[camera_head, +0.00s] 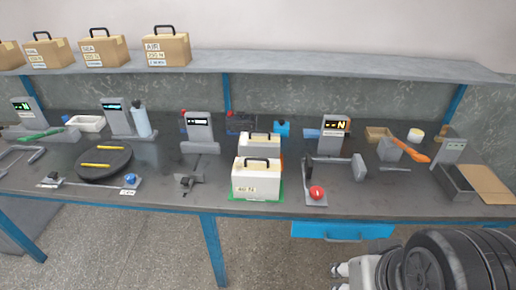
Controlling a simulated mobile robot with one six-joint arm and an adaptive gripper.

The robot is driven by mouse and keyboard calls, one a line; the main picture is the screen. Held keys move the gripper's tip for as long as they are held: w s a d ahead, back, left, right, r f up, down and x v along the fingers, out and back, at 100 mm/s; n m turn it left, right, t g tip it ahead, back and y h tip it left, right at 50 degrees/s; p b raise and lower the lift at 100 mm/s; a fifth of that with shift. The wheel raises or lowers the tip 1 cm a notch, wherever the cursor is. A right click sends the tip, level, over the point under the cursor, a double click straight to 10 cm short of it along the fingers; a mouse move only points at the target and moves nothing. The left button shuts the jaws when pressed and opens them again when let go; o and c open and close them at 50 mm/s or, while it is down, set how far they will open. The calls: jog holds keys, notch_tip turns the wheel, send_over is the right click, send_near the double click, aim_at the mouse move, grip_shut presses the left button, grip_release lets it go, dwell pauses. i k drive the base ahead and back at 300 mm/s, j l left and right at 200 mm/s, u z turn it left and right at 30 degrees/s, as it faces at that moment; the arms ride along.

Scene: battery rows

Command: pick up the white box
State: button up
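A white box (256,183) with a black handle and a small label stands upright near the front edge of the bench, on a green base (234,198). My gripper (340,276) seems to show at the bottom edge, right of centre, as small pale tips beside my dark arm. It is low in front of the bench, apart from both boxes. Most of it is cut off or hidden, so its opening cannot be told.
A red ball joint device (316,192) stands close right of the front box, and a small dark clamp (187,184) is to its left. A blue drawer (343,231) hangs under the bench. Several brown boxes (167,50) sit on the shelf (240,66) above. Space above the white boxes is clear.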

aim_at(253, 178)
jog(key=i+j, duration=0.15)
jog(key=i, duration=0.45)
jog(key=i+j, duration=0.2)
jog(key=i, duration=0.35)
jog(key=u, duration=0.05)
